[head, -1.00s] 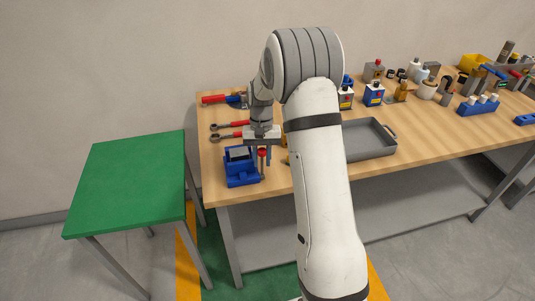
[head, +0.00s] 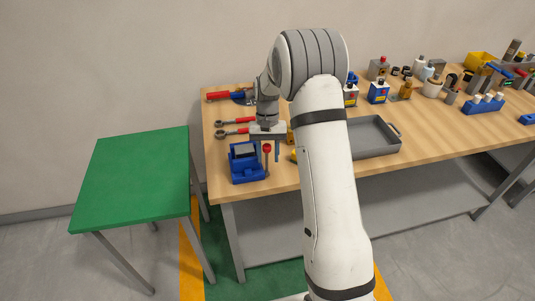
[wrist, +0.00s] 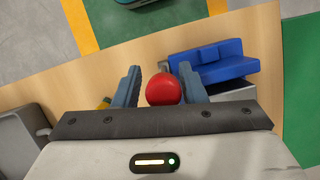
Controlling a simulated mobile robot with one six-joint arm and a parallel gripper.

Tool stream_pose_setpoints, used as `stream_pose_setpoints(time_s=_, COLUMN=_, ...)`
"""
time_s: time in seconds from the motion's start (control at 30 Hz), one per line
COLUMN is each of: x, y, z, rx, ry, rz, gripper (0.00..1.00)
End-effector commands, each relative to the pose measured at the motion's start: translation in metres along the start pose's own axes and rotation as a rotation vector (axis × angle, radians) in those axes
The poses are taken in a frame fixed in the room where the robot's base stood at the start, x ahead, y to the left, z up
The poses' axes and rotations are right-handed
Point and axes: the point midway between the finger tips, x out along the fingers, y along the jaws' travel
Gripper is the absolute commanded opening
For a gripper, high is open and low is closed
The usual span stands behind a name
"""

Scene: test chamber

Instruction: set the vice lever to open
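The blue vice (head: 246,166) stands on the left front part of the wooden workbench. Its lever, with a round red knob (head: 267,148), stands up at the vice's right side. My gripper (head: 268,154) points down over the lever, with a finger on either side of the knob. In the wrist view the red knob (wrist: 163,89) sits between my two blue-grey fingers. A gap shows at its left; at its right I cannot tell whether the finger touches. The blue vice body (wrist: 212,62) lies to the right there. The lever's lower part is hidden in the wrist view.
The workbench (head: 285,180) holds red-handled tools (head: 232,133) behind the vice and a grey tray (head: 375,138) to the right, partly behind my arm. Bottles and other items stand at the back right. A green table (head: 135,175) stands at the left, its top clear.

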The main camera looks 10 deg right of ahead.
Motion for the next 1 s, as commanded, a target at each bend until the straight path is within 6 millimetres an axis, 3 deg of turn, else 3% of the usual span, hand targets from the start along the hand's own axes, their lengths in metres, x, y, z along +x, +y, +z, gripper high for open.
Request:
stream_pose_setpoints(time_s=0.57, x=-0.008, y=-0.004, z=-0.001, rx=-0.003, ry=0.011, rz=-0.006, gripper=0.46)
stream_pose_setpoints(time_s=1.0, x=-0.067, y=0.000, z=0.013, rx=-0.004, ry=0.007, rz=-0.004, gripper=0.46)
